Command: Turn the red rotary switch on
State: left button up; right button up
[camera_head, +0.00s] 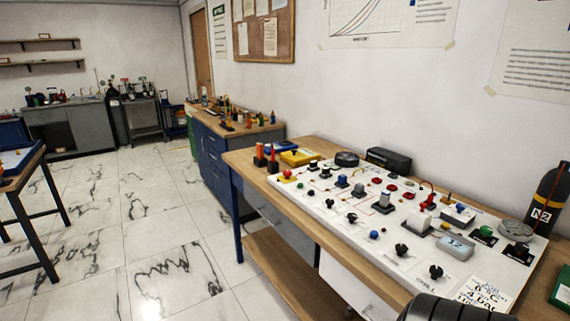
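A white gauge rig panel (300,196) lies on a wooden bench at the right. Several small red parts show on it: round red pieces near its middle (391,187), a taller red piece (428,201) to their right, and a small red piece (287,174) near the left end. They are too small to tell which is the red rotary switch or how it is set. Several black knobs (401,249) stand along the front of the panel. Neither of my grippers is in view.
A black N2 cylinder (550,198) stands at the right. A black box (388,160) sits behind the panel. The marble floor (150,230) left of the bench is clear.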

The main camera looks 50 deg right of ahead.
aim_at(287, 173)
jog(key=z, duration=0.65)
jog(key=i, duration=0.9)
jog(key=z, duration=1)
